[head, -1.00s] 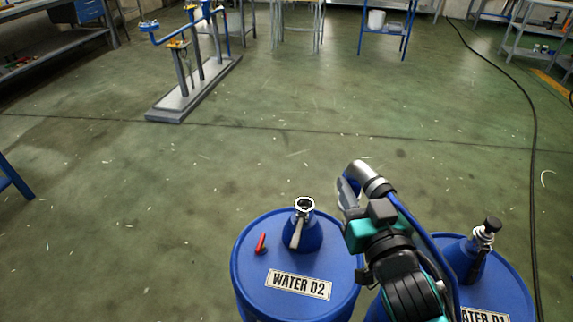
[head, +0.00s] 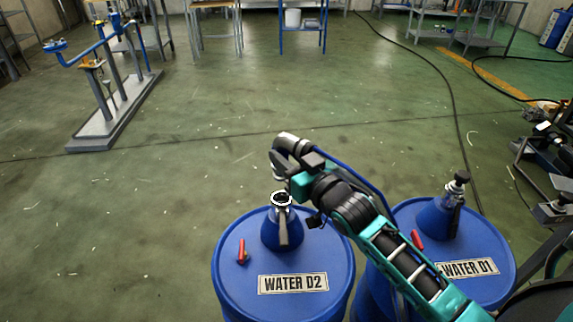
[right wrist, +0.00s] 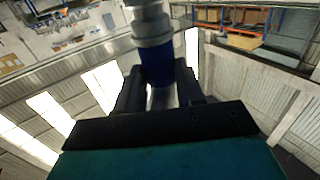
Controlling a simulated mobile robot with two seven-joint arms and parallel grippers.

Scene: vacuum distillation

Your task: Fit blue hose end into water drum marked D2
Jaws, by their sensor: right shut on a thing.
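The water drum marked D2 (head: 235,285) is blue and stands at the bottom centre of the head view. A blue cone on its lid carries an upright port with a round, dark-and-white mouth (head: 282,199) and a lever at its front. My right gripper (head: 279,168) is just above and behind this mouth in the picture, shut on the hose end. The hose end (head: 289,141) shows as a silver-grey fitting, and the blue hose (head: 345,166) trails back along my arm. In the right wrist view, the fingers hold its blue part (right wrist: 158,62) below a grey collar. I cannot tell whether it touches the port. My left gripper is not in view.
The drum marked D1 (head: 490,250) stands to the right, with a similar cone and a black-topped fitting. Red plugs (head: 242,252) sit on the lids. A stand with blue pipes (head: 110,110) is at the far left. The floor between is clear, with a black cable at right.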

